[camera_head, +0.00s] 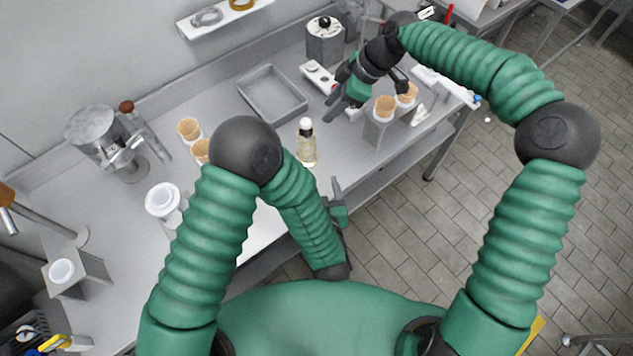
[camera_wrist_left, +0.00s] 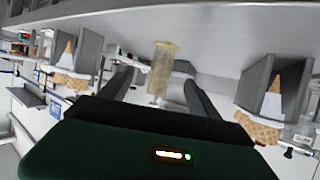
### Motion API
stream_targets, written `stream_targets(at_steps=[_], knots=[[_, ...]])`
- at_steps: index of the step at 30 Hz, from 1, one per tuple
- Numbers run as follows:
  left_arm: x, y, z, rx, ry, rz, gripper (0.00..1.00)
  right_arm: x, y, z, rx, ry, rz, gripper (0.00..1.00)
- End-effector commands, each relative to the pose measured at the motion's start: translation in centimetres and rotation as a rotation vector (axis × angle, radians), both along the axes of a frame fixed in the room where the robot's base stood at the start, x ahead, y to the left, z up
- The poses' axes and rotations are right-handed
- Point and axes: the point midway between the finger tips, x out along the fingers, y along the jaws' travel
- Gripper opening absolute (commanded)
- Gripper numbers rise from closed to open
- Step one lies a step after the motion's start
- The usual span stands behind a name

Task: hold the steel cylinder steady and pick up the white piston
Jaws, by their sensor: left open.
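A steel cylinder (camera_head: 92,128) stands upright on a stand at the left of the counter, with metal fittings at its front. A white flanged piece (camera_head: 163,200), which looks like the white piston, stands on the counter in front of it. My left gripper (camera_head: 332,194) is open and empty at the counter's front edge, well right of both. In the left wrist view, a pale yellow bottle (camera_wrist_left: 163,68) shows beyond and between its open fingers (camera_wrist_left: 160,86). My right gripper (camera_head: 346,104) is over the right part of the counter, far from both; its jaw opening is unclear.
The yellow bottle (camera_head: 307,150) stands near the counter's middle front. Wafer cones (camera_head: 385,106) stand in holders at right, and others (camera_head: 188,129) at left. A grey tray (camera_head: 271,94) lies at the back. A small white cup (camera_head: 62,271) sits on a stand at far left.

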Motion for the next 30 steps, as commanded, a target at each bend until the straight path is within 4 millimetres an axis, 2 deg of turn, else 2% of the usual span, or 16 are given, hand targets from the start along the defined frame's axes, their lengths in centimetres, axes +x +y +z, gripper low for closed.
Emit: stream_targets(at_steps=[5,21,25,30], knots=[[1.5,0.6,-0.6,0.005,-0.010,0.013,0.72,0.0,0.3,0.0,-0.001,-0.001,0.002,0.36],[12.9,1.5,-5.3,0.006,-0.010,0.010,0.72,-0.1,-0.1,0.0,0.001,-0.001,0.001,0.36],[14.6,1.7,-6.0,0.006,-0.010,0.009,0.72,-0.1,0.0,0.0,0.001,-0.001,0.001,0.36],[15.4,1.8,-6.3,0.007,-0.010,0.005,0.72,-0.1,0.1,0.1,0.000,-0.001,0.002,0.36]])
